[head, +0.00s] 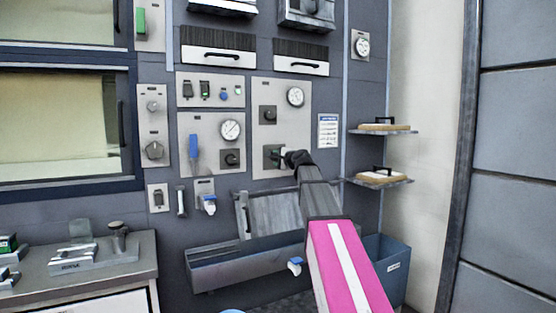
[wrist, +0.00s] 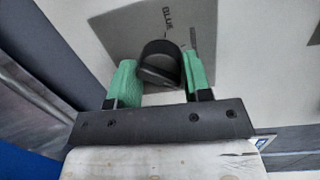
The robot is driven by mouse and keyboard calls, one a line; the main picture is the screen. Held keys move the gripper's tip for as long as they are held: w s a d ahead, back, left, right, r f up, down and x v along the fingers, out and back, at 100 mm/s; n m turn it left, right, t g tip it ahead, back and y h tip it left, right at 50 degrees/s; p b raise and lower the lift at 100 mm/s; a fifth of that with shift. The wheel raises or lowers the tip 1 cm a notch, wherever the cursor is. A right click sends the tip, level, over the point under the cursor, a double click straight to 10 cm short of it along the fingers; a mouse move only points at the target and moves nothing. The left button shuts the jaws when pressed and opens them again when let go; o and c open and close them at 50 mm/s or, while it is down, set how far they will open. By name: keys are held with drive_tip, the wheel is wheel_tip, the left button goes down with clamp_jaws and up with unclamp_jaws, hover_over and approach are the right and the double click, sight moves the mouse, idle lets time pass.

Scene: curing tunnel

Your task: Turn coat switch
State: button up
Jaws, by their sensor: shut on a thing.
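A black rotary knob (wrist: 158,58) sits on a grey square plate (wrist: 130,30) with a short printed label, perhaps "GLUE". My gripper (wrist: 160,78) has its green fingers on either side of this knob and is shut on it. In the head view my gripper (head: 282,157) is at the lower plate (head: 268,152) of the right-hand light panel (head: 263,98). The knob is mostly hidden there by my gripper. I cannot read a "coat" label in either view.
Another black knob (head: 267,115) and a gauge (head: 295,97) are above on the same panel. The panel to the left has a blue lever (head: 194,150), a gauge (head: 230,130) and a knob (head: 232,158). A grey trough (head: 245,262) hangs below; two shelves (head: 388,131) (head: 383,181) are at right.

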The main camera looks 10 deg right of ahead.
drive_tip(key=n+h, duration=0.1)
drive_tip(key=n, duration=0.4)
drive_tip(key=shift+n, duration=0.4)
drive_tip(key=n, duration=0.5)
drive_tip(key=shift+h, duration=0.4)
drive_tip(key=o, duration=0.9)
drive_tip(key=shift+s, duration=0.15)
drive_tip(key=v, duration=1)
drive_tip(key=shift+s, duration=0.35)
